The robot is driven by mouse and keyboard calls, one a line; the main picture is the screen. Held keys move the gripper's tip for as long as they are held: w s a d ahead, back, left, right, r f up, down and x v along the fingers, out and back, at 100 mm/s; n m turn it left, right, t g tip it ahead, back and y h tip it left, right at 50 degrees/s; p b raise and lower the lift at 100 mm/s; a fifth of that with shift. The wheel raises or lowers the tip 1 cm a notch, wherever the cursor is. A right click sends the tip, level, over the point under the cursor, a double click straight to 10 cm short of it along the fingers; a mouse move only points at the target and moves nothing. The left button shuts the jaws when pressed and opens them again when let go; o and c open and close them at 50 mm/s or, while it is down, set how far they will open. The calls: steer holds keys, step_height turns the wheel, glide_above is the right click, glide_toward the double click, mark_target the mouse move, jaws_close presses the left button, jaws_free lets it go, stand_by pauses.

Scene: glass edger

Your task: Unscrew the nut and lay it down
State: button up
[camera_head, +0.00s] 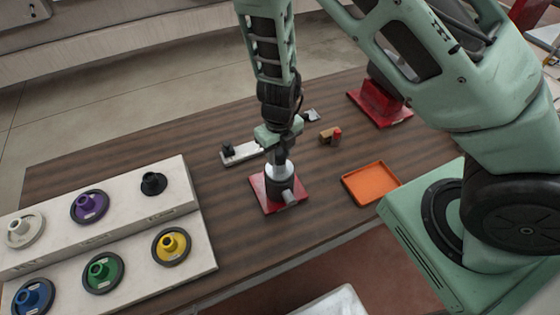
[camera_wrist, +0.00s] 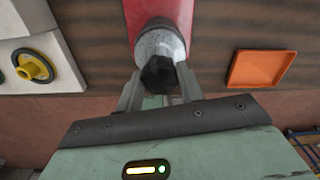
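A dark hexagonal nut (camera_wrist: 160,75) shows in the wrist view on top of a pale round spindle (camera_wrist: 160,44). The spindle stands upright on a red base plate (camera_head: 262,202), and its pale collar (camera_head: 280,170) shows in the head view. My gripper (camera_head: 277,153) points down right over the spindle. In the wrist view my gripper's fingers (camera_wrist: 159,80) stand on both sides of the nut, very close to it. I cannot tell whether they touch it. In the head view the nut is hidden by the gripper.
An orange tray (camera_head: 388,191) lies right of the base. A two-step white rack (camera_head: 140,215) with several coloured wheels stands at left. Behind are a small pale bracket (camera_head: 243,153), a small brown-and-red piece (camera_head: 329,136) and a red block (camera_head: 380,107). Bare wooden table (camera_head: 330,215) lies between.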

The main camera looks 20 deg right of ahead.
steer(key=n, duration=0.3)
steer(key=shift+f+b, duration=0.1)
steer(key=shift+b, duration=0.25)
steer(key=n, duration=0.4)
steer(key=shift+b, duration=0.3)
steer(key=n, duration=0.4)
steer(key=shift+b, duration=0.3)
steer(key=n, duration=0.4)
steer(key=shift+n, duration=0.3)
steer(key=n+b, duration=0.1)
steer(key=n, duration=0.5)
steer(key=n+b, duration=0.1)
steer(key=n, duration=0.4)
steer(key=shift+n, duration=0.4)
steer(key=o, duration=0.9)
steer(key=shift+o, duration=0.2)
